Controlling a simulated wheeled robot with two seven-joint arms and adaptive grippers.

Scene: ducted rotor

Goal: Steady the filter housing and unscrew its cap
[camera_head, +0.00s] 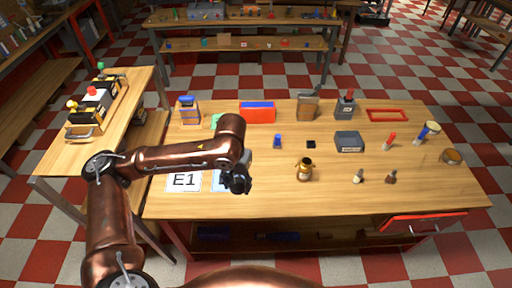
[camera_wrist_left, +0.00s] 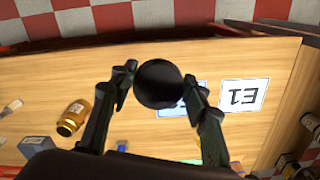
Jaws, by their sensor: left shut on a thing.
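My left gripper (camera_head: 238,182) is above the front left part of the table, over the edge of a light blue card. In the left wrist view its fingers (camera_wrist_left: 160,92) are closed on a dark, round, cap-like thing (camera_wrist_left: 158,84), held clear of the table. An amber jar with a gold rim (camera_head: 304,168), which looks like the filter housing, stands upright to the right of the gripper, apart from it. It also shows in the left wrist view (camera_wrist_left: 74,114). I cannot tell whether its top is open. My right gripper is not in view.
A white E1 card (camera_head: 184,182) lies left of the gripper. The table front between the gripper and the jar is clear.

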